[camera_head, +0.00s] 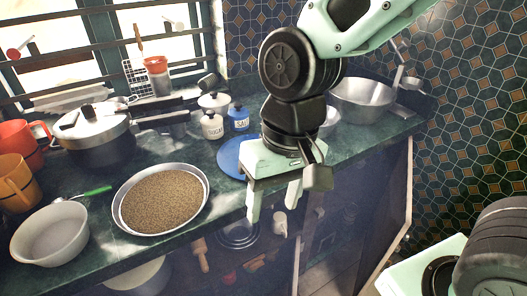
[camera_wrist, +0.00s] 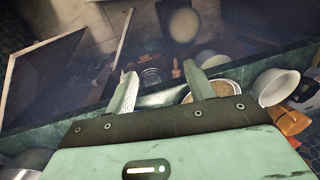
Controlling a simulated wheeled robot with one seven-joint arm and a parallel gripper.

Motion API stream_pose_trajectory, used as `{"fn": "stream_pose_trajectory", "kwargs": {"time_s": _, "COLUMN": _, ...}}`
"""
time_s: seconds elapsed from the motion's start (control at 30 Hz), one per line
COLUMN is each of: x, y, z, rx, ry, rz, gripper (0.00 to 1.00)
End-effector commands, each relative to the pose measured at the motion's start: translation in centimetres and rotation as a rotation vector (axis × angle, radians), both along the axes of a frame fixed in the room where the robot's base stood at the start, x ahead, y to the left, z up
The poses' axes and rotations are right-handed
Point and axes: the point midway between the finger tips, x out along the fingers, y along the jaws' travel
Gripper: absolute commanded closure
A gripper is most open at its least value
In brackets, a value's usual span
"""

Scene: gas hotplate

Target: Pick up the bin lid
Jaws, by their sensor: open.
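I cannot pick out a bin lid with certainty in either view. A flat blue round disc (camera_head: 232,157) lies on the green counter (camera_head: 95,250), partly hidden behind my gripper; whether it is a lid or a plate I cannot tell. My gripper (camera_head: 267,224) points down by the counter's front edge, its two pale fingers apart with nothing held. In the wrist view my gripper (camera_wrist: 160,72) shows open fingers, with the counter edge and the dim space below beyond them.
A pan of grain (camera_head: 162,200), a white bowl (camera_head: 50,236) and a pressure cooker (camera_head: 95,135) stand on the counter at left. Sugar (camera_head: 212,125) and salt (camera_head: 238,118) jars and a steel bowl (camera_head: 362,100) stand behind. Shelves below hold a rolling pin (camera_head: 200,254). Floor (camera_head: 330,272) shows below.

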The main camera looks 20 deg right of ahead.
Motion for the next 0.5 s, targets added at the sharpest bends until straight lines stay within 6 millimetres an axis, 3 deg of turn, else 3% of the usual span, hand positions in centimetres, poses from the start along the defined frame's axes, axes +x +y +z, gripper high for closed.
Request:
{"fn": "stream_pose_trajectory", "kwargs": {"time_s": 0.03, "x": 2.7, "y": 0.2, "z": 0.5, "rx": 0.028, "ry": 0.036, "rz": -0.187, "gripper": 0.46}}
{"fn": "stream_pose_trajectory", "kwargs": {"time_s": 0.13, "x": 8.4, "y": -0.2, "z": 1.0, "rx": 0.081, "ry": 0.113, "rz": -0.601, "gripper": 0.46}}
{"fn": "stream_pose_trajectory", "kwargs": {"time_s": 0.23, "x": 14.3, "y": -1.7, "z": 1.2, "rx": 0.127, "ry": 0.19, "rz": -1.011, "gripper": 0.46}}
{"fn": "stream_pose_trajectory", "kwargs": {"time_s": 0.4, "x": 23.3, "y": -6.4, "z": 0.8, "rx": 0.201, "ry": 0.304, "rz": -1.644, "gripper": 0.46}}
{"fn": "stream_pose_trajectory", "kwargs": {"time_s": 0.5, "x": 27.2, "y": -9.3, "z": 0.5, "rx": 0.242, "ry": 0.352, "rz": -1.926, "gripper": 0.46}}
